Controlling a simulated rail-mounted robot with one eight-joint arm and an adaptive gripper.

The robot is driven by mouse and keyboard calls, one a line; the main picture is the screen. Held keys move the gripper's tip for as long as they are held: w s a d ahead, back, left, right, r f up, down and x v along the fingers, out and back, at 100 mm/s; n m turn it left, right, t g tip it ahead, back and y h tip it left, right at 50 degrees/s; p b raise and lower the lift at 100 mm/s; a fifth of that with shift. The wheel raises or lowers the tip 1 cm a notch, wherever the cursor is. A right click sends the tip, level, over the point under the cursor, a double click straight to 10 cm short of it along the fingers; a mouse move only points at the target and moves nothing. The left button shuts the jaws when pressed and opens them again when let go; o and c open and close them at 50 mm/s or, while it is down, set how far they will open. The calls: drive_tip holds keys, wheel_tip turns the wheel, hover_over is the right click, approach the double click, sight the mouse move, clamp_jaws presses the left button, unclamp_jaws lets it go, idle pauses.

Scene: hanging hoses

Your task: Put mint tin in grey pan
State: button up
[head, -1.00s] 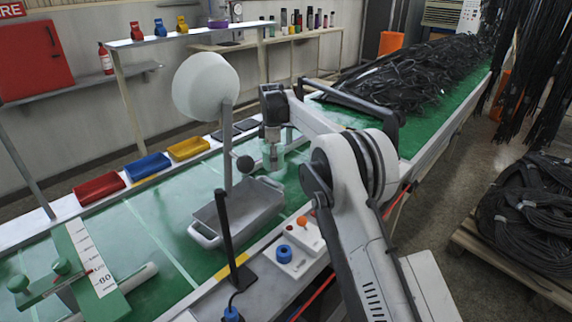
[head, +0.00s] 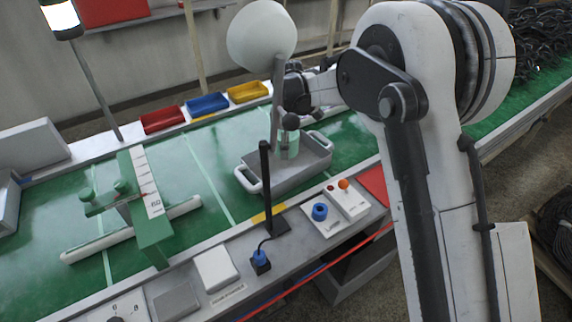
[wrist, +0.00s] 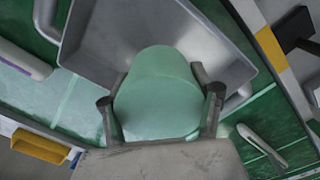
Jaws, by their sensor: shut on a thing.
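The mint tin (head: 291,141) is a pale green cylinder; the wrist view shows its rounded top (wrist: 157,85) close up. My gripper (wrist: 160,100) is shut on it, one finger on each side. The grey pan (head: 300,176) is a rectangular tray with a pale handle at each end, on the green conveyor. The tin is over the pan's inside in the head view, and the pan's bare floor (wrist: 100,32) shows behind it in the wrist view. The tin's lower end is hidden, so I cannot tell whether it touches the pan. A white lamp partly covers my gripper.
The white lamp (head: 260,32) and a black post (head: 266,185) stand near the pan. Red (head: 163,119), blue (head: 208,103) and yellow (head: 248,91) bins line the far edge. A green bracket (head: 146,205) lies left. Control boxes (head: 322,217) sit in front.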

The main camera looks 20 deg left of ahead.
sight(287, 168)
drive_tip(key=shift+f, duration=3.75)
drive_tip(key=shift+b, duration=0.3)
drive_tip(key=o, duration=1.4)
drive_tip(key=shift+f, duration=0.15)
drive_tip(key=shift+c, duration=0.2)
wheel_tip(287, 168, up, 12)
drive_tip(key=shift+r+p, duration=0.2)
drive_tip(key=shift+p, duration=0.25)
